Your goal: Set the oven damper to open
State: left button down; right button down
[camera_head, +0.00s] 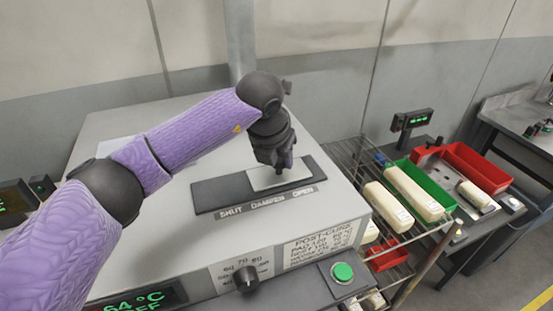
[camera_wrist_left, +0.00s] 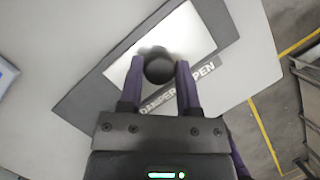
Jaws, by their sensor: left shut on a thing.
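The damper is a dark flat track (camera_head: 215,195) on top of the grey oven, lettered SHUT, DAMPER and OPEN along its front edge. Its pale metal slide plate (camera_head: 262,181) lies over the right part of the track, toward the word OPEN, and bare dark track shows on the SHUT side. A round black knob (camera_wrist_left: 159,67) stands on the plate. My left gripper (camera_head: 281,167) points down over the plate; in the left wrist view its purple fingers are shut on the knob from both sides. My right gripper is not in view.
The oven top (camera_head: 150,240) is otherwise mostly clear. On its front are a black dial (camera_head: 246,278), a green button (camera_head: 342,271) and a temperature display. To the right, a wire rack (camera_head: 345,160) holds cream blocks; green and red trays (camera_head: 478,168) stand beyond it.

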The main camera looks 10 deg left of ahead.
pick_arm(q)
jog(key=shift+d+r, duration=0.1)
jog(key=shift+r, duration=0.1)
jog(key=c, duration=0.7)
grip_release()
jog(key=o, duration=0.4)
jog(key=shift+w+d+f, duration=0.1)
jog(key=shift+w+d, duration=0.05)
jog(key=b+v, duration=0.2)
jog(key=v, duration=0.8)
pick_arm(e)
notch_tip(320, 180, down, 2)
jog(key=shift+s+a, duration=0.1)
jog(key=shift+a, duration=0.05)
